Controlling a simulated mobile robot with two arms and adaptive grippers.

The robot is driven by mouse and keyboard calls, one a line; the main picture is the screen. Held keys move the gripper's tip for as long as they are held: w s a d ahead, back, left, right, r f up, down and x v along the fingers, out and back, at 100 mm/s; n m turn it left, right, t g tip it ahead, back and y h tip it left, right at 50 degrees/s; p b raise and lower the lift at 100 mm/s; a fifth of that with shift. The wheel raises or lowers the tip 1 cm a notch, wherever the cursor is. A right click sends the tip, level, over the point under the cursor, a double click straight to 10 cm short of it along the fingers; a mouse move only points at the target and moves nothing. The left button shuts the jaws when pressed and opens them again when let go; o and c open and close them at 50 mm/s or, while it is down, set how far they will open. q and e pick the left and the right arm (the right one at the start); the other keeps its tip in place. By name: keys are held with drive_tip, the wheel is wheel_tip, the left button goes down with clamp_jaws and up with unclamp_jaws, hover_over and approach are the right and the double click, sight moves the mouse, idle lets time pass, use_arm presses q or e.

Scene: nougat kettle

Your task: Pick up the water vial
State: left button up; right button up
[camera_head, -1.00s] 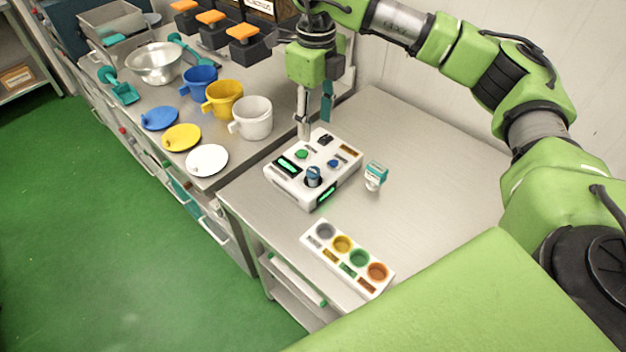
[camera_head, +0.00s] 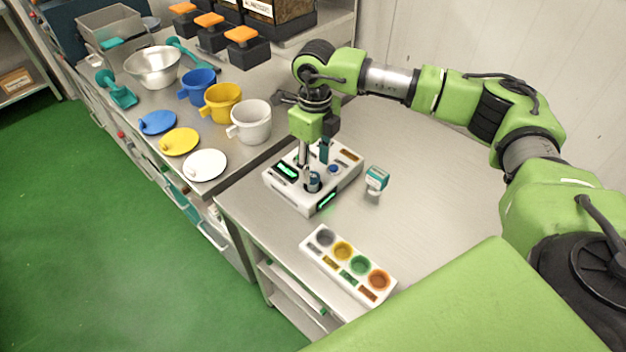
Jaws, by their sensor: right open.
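A small white container with a teal top (camera_head: 376,179) stands on the table just right of the device. I cannot tell for sure which one is the water vial. My right gripper (camera_head: 313,163) points down over the device, open, with its fingers apart close above and behind the dark vial. The fingers cover part of the device's top, and I cannot tell whether they touch the vial. My left gripper is not in view.
A white rack with coloured round wells (camera_head: 348,264) lies at the table's front. Left on the counter are a white cup (camera_head: 250,121), a yellow cup (camera_head: 221,102), a blue cup, coloured lids and a metal bowl (camera_head: 153,67). The table's right side is clear.

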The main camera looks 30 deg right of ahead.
sight(313, 175)
drive_tip(key=shift+f+p, duration=0.25)
drive_tip(key=shift+p, duration=0.05)
drive_tip(key=f, duration=0.1)
drive_tip(key=f+p, duration=0.2)
drive_tip(key=f, duration=0.1)
drive_tip(key=shift+w+f, duration=0.1)
drive_tip(key=shift+w, duration=0.15)
drive_tip(key=shift+f, duration=0.25)
drive_tip(key=c, duration=1.2)
